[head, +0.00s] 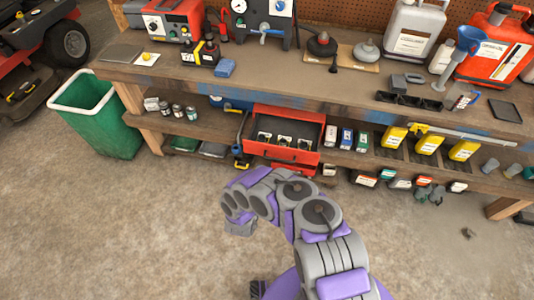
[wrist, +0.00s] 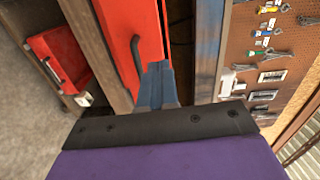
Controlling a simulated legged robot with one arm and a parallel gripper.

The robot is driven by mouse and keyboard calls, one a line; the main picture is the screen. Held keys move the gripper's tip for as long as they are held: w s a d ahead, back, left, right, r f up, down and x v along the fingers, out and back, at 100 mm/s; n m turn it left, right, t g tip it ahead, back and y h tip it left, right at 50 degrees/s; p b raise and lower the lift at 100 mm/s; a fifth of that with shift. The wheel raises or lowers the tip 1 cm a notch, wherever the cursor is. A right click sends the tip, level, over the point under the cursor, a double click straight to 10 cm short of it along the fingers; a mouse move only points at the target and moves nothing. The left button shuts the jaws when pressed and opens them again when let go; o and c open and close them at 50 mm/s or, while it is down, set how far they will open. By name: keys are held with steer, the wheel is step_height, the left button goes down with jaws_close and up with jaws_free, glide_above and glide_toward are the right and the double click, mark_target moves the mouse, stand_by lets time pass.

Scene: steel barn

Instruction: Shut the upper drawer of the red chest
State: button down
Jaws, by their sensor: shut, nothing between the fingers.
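The red chest (head: 268,151) sits on the shelf under the workbench in the head view. In the wrist view a red front (wrist: 118,22) with a dark bar handle (wrist: 138,58) lies just past the fingers. I cannot tell surely which drawer this front belongs to. My gripper (wrist: 157,85) is shut and empty. Its blue-grey fingertips are close beside the handle end; contact cannot be told. In the head view my arm is bent in front of the chest and the fingers are not clear.
The workbench (head: 300,85) overhangs the chest, its wooden edge close to my gripper. Yellow bottles (head: 428,143) and small boxes (head: 346,137) stand right of the chest. A green bin (head: 103,125) is at the left. Concrete floor in front is mostly clear.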

mark_target(268, 146)
steer(key=shift+m, duration=0.3)
steer(key=b+x, duration=0.1)
steer(key=x, duration=0.3)
steer(key=b+x, duration=0.2)
steer(key=x, duration=0.1)
steer(key=b+x, duration=0.2)
steer(key=x, duration=0.2)
steer(key=shift+w+d+f, duration=0.2)
steer(key=shift+d, duration=0.25)
steer(key=shift+r, duration=0.1)
